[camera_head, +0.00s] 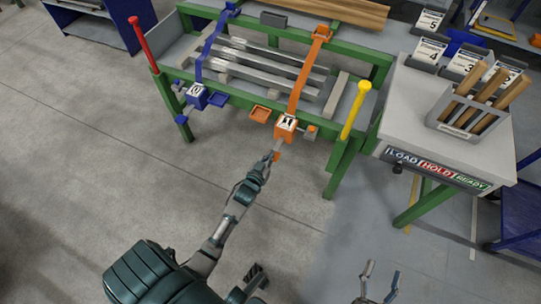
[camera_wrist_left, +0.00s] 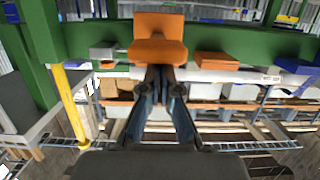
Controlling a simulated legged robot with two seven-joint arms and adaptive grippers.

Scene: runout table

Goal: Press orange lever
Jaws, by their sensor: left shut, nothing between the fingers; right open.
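The orange unit (camera_head: 286,123) sits on the front green rail of the runout table, with an orange arm (camera_head: 299,85) running back from it. A small orange piece (camera_head: 277,156) shows below the unit at my left fingertips; I take it for the lever. My left gripper (camera_head: 274,157) is shut and empty, reaching up to this piece. In the left wrist view its fingertips (camera_wrist_left: 160,72) meet the edge of an orange block (camera_wrist_left: 158,42); whether they touch cannot be told. My right gripper (camera_head: 379,286) is open and empty at the bottom, far from the table.
A blue unit (camera_head: 196,95) stands left on the same rail. A red post (camera_head: 144,44) and a yellow post (camera_head: 355,110) flank the front. A grey side table (camera_head: 450,140) stands right. Floor in front is clear.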

